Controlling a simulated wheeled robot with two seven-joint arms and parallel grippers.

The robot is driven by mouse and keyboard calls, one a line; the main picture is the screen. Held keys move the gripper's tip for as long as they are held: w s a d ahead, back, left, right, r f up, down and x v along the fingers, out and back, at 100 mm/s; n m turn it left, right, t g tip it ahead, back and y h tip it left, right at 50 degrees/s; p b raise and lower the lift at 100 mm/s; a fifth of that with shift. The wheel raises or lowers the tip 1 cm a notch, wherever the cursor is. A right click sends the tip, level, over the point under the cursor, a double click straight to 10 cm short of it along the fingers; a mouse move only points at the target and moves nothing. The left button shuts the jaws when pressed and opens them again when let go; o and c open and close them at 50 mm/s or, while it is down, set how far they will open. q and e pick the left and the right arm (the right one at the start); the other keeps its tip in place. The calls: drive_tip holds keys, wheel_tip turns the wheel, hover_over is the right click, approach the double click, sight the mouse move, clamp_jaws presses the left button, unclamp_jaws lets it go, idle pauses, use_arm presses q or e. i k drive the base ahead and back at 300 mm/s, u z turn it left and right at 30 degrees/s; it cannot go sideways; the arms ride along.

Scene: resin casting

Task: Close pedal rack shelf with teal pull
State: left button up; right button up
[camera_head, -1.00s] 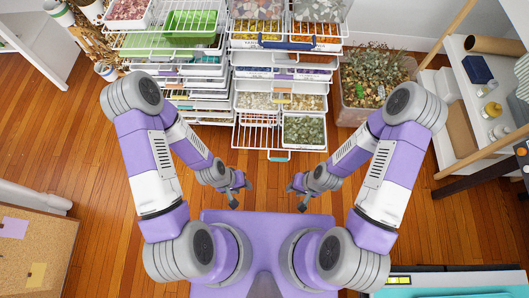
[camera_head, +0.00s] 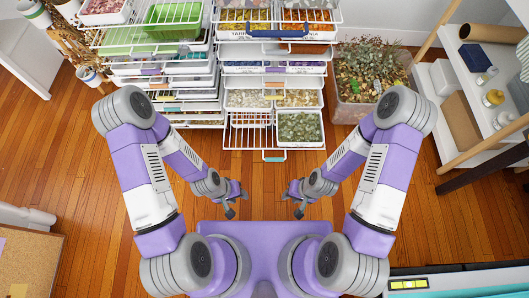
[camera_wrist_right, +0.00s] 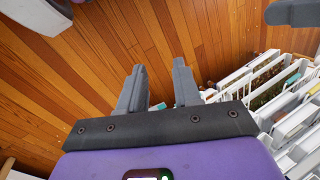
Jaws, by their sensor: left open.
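The wire shelf with the teal pull (camera_head: 274,155) is the lowest front one in the white rack and is slid out toward me. A tray of grey-green pieces (camera_head: 300,128) stands on its right half; its left half is bare wire. My left gripper (camera_head: 237,204) is open and empty, in front of the shelf and to the left of the pull. My right gripper (camera_head: 292,205) is open and empty, to the right of the pull. Both are apart from the shelf. The right wrist view shows two spread fingers (camera_wrist_right: 159,88) with floor between them.
Other rack shelves above hold trays, a green bin (camera_head: 173,20) and a dark blue pull (camera_head: 277,32). A clear bin of scraps (camera_head: 367,85) stands right of the rack. A white shelving unit (camera_head: 480,110) is further right. Wooden floor lies clear before the shelf.

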sight(249, 100)
drive_tip(key=k, duration=0.45)
drive_tip(key=u, duration=0.25)
drive_tip(key=i, duration=0.8)
drive_tip(key=u, duration=0.8)
